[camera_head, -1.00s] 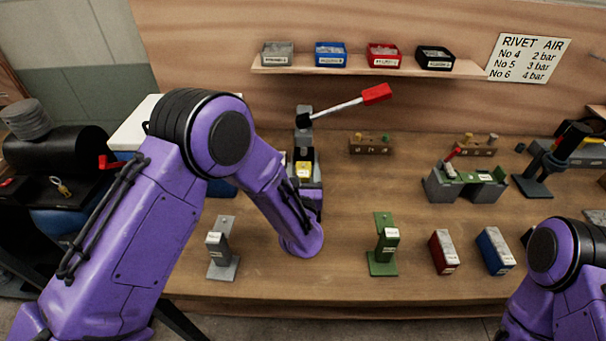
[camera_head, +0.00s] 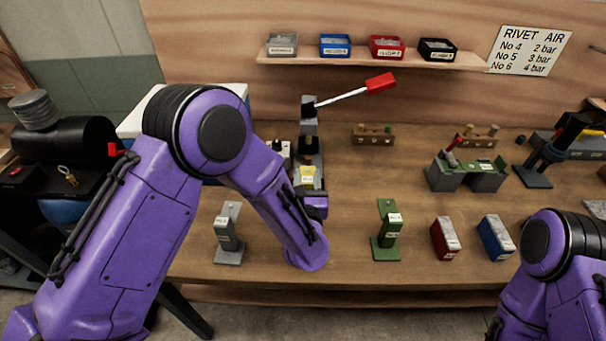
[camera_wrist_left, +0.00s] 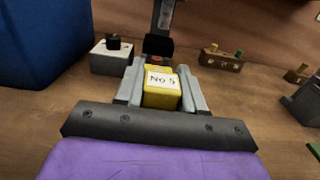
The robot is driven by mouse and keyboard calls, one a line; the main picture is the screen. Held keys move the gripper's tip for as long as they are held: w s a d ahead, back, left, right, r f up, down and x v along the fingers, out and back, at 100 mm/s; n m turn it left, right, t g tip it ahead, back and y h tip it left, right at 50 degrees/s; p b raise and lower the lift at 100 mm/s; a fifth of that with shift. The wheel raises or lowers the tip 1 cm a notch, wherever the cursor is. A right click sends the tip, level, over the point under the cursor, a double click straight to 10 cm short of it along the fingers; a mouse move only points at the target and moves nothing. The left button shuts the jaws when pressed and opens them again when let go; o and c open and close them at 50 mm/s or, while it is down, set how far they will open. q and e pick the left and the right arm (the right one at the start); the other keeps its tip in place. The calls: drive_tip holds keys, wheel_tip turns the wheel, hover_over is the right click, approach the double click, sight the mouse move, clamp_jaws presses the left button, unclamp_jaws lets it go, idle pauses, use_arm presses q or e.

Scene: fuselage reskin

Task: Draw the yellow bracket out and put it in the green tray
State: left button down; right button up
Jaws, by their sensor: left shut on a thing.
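The yellow bracket (camera_head: 307,174), labelled No 5, sits between the fingers of my left gripper (camera_head: 311,185). In the left wrist view the bracket (camera_wrist_left: 162,88) fills the gap between the two grey fingers of the left gripper (camera_wrist_left: 161,90), which is shut on it. Just beyond it stands the grey press (camera_head: 309,125) with a raised red-handled lever. Whether the bracket is fully clear of the press is hard to tell. I see no plain green tray; a green upright stand (camera_head: 387,235) and a green-topped grey fixture (camera_head: 468,172) are on the bench. My right gripper is out of frame.
A grey stand (camera_head: 229,235) is at left front. A red block (camera_head: 445,238) and a blue block (camera_head: 495,238) stand right of the green stand. A rivet rack (camera_head: 373,136) stands behind. A shelf (camera_head: 470,62) holds several coloured bins. The middle bench is mostly clear.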

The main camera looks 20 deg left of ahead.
use_arm(q)
drive_tip(key=shift+s+d, duration=0.15)
drive_tip(key=shift+s, duration=0.4)
drive_tip(key=c, duration=0.6)
unclamp_jaws()
drive_tip(key=shift+w, duration=0.1)
drive_tip(key=b+v, duration=0.3)
drive_tip(key=v, duration=0.6)
drive_tip(key=shift+s+d+f, duration=0.15)
drive_tip(key=shift+s, duration=0.15)
drive_tip(key=shift+s+d, duration=0.1)
drive_tip(key=shift+s, duration=0.35)
